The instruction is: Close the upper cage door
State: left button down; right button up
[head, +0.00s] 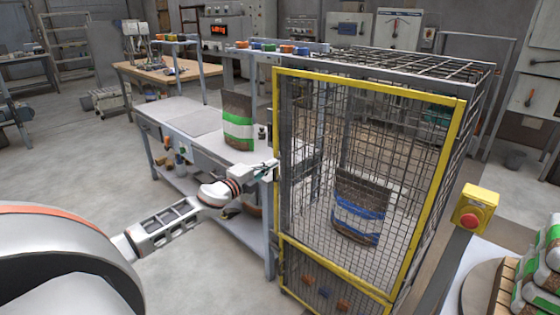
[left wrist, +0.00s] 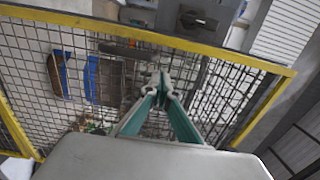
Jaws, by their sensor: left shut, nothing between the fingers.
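The upper cage door (head: 368,84) is a tall yellow frame with wire mesh on the front of the cage. It stands upright, close to the cage front; I cannot tell whether a gap remains at its edge. My left gripper (head: 272,168) is at the door's left upright, about mid-height, and its tips are partly hidden there. In the left wrist view, the door's yellow frame (left wrist: 150,36) and mesh fill the background. The left gripper's fingers (left wrist: 160,88) meet in front of the mesh, shut and empty. My right gripper is not in view.
A bag with a blue band (head: 358,208) stands inside the cage. A green-banded bag (head: 238,120) stands on the bench (head: 190,122) to the left. A yellow box with a red button (head: 474,209) and stacked bags (head: 540,275) are at right.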

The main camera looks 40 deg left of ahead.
aim_at(285, 156)
pick_arm(q)
jog(key=w, duration=0.4)
jog(key=shift+w+d, duration=0.1)
jog(key=shift+w, duration=0.3)
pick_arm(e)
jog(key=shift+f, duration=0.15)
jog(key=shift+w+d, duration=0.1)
pick_arm(q)
jog(key=shift+b, duration=0.3)
